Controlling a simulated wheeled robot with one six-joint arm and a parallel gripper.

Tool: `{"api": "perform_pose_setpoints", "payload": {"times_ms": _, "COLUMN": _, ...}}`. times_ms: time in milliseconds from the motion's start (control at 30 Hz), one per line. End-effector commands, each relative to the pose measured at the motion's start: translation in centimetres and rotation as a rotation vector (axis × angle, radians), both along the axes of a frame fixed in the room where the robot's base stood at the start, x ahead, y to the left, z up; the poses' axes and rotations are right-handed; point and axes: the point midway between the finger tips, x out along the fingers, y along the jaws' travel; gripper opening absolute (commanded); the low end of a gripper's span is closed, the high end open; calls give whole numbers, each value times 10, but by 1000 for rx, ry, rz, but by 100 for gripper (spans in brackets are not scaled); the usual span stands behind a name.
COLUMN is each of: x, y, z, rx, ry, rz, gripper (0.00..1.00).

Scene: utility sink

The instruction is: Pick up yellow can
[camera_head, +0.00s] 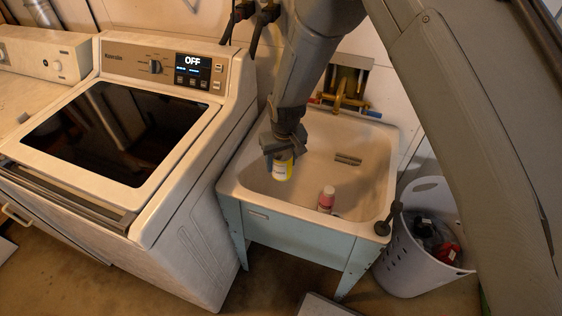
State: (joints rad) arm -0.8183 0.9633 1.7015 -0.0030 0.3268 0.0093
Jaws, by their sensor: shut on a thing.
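The yellow can (282,169), with a pale label band, hangs under my gripper (279,152) at the left side of the utility sink (258,203). My gripper is shut on its upper part, and the fingers hide its top. The can shows against the inside of the basin; its exact height above the basin floor is hard to tell.
A red-and-white bottle (326,198) stands in the basin near its front wall. A brass faucet (344,92) is at the back. A washing machine (140,130) stands left, and a white laundry basket (408,258) with dark and red items stands right.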

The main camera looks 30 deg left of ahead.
Motion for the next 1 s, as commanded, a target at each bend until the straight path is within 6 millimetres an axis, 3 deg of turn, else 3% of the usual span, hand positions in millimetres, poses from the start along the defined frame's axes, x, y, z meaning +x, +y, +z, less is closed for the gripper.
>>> {"api": "perform_pose_setpoints", "payload": {"times_ms": 200, "x": -3, "y": 0, "z": 11, "rx": 0, "ry": 0, "rz": 0, "gripper": 30}}
{"api": "perform_pose_setpoints", "payload": {"times_ms": 667, "x": -3, "y": 0, "z": 12, "rx": 0, "ry": 0, "rz": 0, "gripper": 30}}
{"api": "perform_pose_setpoints", "payload": {"times_ms": 1000, "x": -3, "y": 0, "z": 36, "rx": 1, "ry": -1, "rz": 0, "gripper": 30}}
